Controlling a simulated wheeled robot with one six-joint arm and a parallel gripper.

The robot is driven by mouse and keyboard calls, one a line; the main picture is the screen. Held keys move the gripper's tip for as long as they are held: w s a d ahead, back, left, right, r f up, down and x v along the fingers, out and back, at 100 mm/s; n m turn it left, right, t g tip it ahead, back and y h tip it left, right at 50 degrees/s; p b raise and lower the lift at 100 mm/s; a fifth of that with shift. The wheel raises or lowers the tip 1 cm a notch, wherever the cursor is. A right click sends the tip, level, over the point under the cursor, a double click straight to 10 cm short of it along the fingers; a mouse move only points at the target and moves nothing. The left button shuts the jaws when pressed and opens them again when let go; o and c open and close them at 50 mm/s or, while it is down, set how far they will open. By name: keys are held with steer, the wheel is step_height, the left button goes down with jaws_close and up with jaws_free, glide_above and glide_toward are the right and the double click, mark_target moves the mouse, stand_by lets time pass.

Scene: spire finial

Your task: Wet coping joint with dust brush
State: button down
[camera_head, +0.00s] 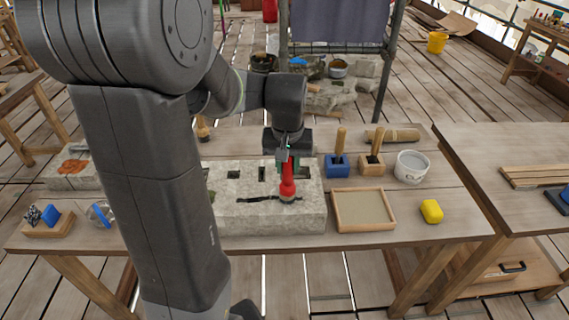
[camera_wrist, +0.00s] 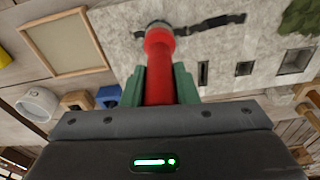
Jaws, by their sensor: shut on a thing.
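My gripper (camera_head: 288,163) is shut on a brush with a red handle (camera_head: 287,182), the dust brush by its look. In the wrist view the red handle (camera_wrist: 159,70) sits between the green fingers of my gripper (camera_wrist: 159,85). The brush points down onto the pale stone coping block (camera_head: 235,217). Its tip is at the right end of a dark, jagged joint (camera_head: 262,199) in the block's top. The joint also shows in the wrist view (camera_wrist: 215,22). I cannot tell whether the bristles touch the stone.
A wooden-framed tray (camera_head: 363,211) lies right of the block. Behind it stand a blue holder (camera_head: 337,167), a wooden holder (camera_head: 371,165) and a white bucket (camera_head: 411,166). A yellow sponge (camera_head: 431,211) lies near the table's right end. Square sockets open in the block's top.

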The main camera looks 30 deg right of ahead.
steer(key=shift+s+d, duration=0.4)
steer(key=shift+d, duration=0.2)
steer(key=shift+s+d, duration=0.35)
steer(key=shift+d, duration=0.25)
step_height(320, 180, up, 7)
steer(key=p, duration=0.5)
steer(key=shift+p, duration=0.4)
steer(key=shift+f, duration=0.15)
